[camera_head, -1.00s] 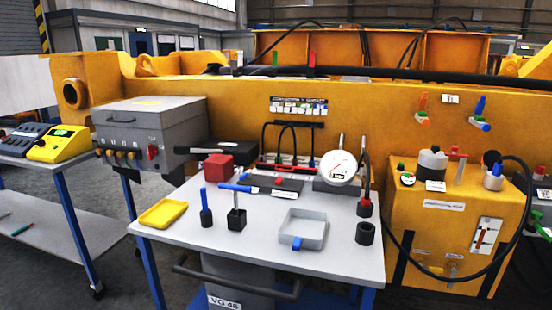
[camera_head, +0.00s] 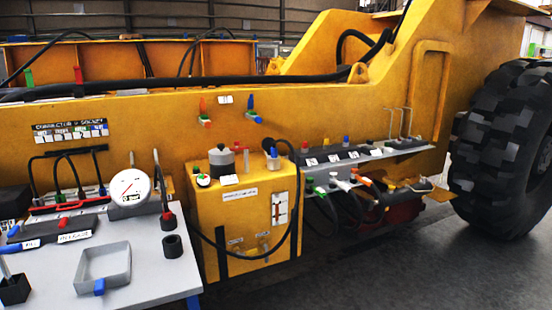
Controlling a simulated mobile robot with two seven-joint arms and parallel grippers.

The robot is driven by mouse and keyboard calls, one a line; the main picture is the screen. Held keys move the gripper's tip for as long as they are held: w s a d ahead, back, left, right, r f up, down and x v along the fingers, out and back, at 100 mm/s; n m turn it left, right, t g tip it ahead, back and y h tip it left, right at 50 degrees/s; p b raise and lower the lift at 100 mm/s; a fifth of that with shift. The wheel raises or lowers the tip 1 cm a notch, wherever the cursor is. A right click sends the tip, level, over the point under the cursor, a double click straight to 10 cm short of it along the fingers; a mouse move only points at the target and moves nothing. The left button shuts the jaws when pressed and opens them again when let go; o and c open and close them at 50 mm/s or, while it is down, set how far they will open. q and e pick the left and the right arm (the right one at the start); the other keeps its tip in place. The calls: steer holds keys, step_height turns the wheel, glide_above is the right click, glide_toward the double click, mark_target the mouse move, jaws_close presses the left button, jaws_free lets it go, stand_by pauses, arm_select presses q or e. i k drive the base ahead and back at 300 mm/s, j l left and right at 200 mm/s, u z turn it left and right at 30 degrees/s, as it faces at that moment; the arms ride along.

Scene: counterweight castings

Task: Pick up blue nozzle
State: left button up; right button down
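A blue-topped fitting (camera_head: 273,154) with a grey lower part stands on the right rear of the top of the yellow box (camera_head: 235,212). A black hose (camera_head: 298,190) arches beside it and loops down the box's front; whether it joins the fitting I cannot tell. Another blue fitting (camera_head: 253,103) sits on the yellow machine wall above, beside a red and green one (camera_head: 204,112). I cannot tell for certain which blue part is the nozzle. Neither of my grippers is in view.
A grey table (camera_head: 160,270) at the lower left holds an open grey tray (camera_head: 103,277), a round gauge (camera_head: 130,188) and a black ring (camera_head: 172,246). A shelf (camera_head: 400,150) with coloured connectors is on the machine's right. A big tyre (camera_head: 510,150) stands far right. The floor (camera_head: 400,265) in front is clear.

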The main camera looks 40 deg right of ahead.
mark_target(274, 156)
steer(key=z, duration=1.1)
steer(key=i+l, duration=0.25)
steer(key=i, duration=0.2)
steer(key=i+l+z, duration=0.1)
steer(key=i+l, duration=0.2)
steer(key=i, duration=0.15)
